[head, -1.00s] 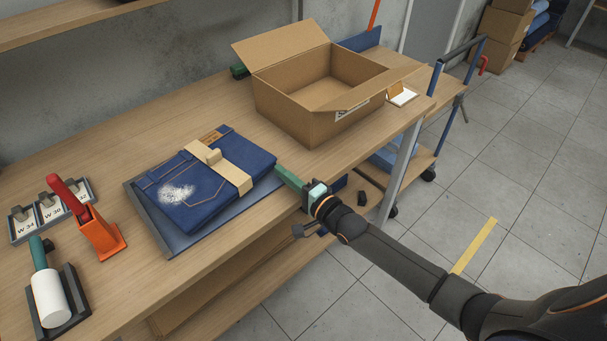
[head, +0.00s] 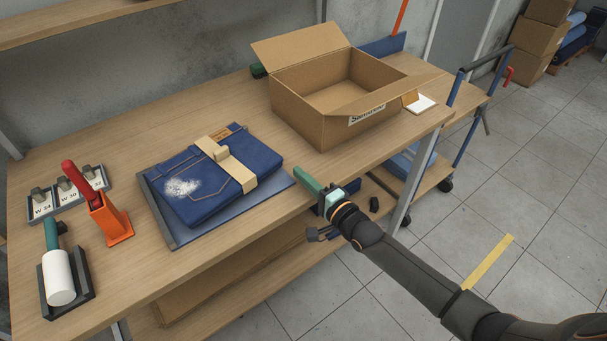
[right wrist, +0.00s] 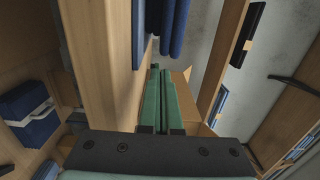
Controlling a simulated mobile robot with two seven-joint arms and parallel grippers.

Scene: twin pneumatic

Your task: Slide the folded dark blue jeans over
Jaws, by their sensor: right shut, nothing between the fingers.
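The folded dark blue jeans (head: 201,187) lie on a blue-grey tray (head: 283,181) on the workbench, with a tan band around them and a whitish patch on the left part. In the head view my right gripper (head: 308,186), with green fingers, is shut and empty at the bench's front edge, to the right of the tray and apart from the jeans. The right wrist view shows its green fingers (right wrist: 160,103) close together. Dark blue layered edges (right wrist: 174,28) show above them there; I cannot tell for sure what they are. My left gripper is out of view.
An open cardboard box (head: 325,128) stands right of the jeans. An orange tool with a red handle (head: 106,215), size tags (head: 68,194) and a white roller (head: 60,277) are on the left. A blue cart (head: 484,92) stands at the bench's right end.

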